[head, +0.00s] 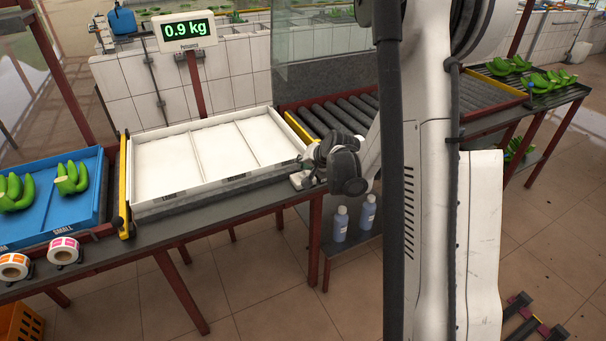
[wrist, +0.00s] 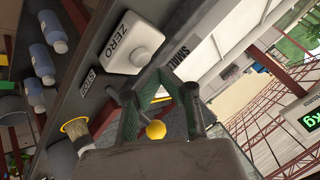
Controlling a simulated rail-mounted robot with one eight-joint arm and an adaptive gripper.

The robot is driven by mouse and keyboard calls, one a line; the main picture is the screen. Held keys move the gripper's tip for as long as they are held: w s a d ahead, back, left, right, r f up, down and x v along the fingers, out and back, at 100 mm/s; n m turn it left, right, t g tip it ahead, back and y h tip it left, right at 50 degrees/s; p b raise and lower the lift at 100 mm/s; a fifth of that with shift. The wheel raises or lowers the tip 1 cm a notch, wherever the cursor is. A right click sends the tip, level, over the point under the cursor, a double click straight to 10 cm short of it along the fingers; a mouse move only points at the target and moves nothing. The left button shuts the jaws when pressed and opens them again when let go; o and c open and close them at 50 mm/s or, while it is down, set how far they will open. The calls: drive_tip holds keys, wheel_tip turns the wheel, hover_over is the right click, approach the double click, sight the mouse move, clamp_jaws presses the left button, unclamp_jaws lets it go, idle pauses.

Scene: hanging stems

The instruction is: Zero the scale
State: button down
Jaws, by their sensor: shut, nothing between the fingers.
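The scale's white tray (head: 195,158) has three compartments and looks empty. A white ZERO button box (wrist: 135,43) sits on the dark table edge in the wrist view. It shows as a small white block (head: 299,181) at the tray's right front corner in the head view. My gripper (wrist: 152,90) is shut and empty, close to the ZERO box. Whether it touches the box cannot be told.
A STOP label (wrist: 89,81) lies beside the ZERO box. A blue tray (head: 52,205) with green bananas stands at left, with label rolls (head: 63,251) in front. A roller conveyor (head: 335,115) lies right of the scale. Bottles (head: 341,223) stand on a shelf below.

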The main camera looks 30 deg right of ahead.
sight(304, 174)
drive_tip(key=shift+f, duration=0.2)
idle(0.6)
drive_tip(key=shift+f+b, duration=0.25)
drive_tip(key=shift+b, duration=0.4)
drive_tip(key=shift+f+b, duration=0.45)
drive_tip(key=shift+b, duration=0.05)
idle(0.5)
drive_tip(key=shift+r, duration=0.15)
idle(0.3)
drive_tip(key=shift+r+p, duration=0.4)
drive_tip(key=shift+r, duration=0.35)
drive_tip(key=shift+r, duration=0.15)
drive_tip(key=shift+r+p, duration=1.3)
drive_tip(key=shift+r, duration=1.05)
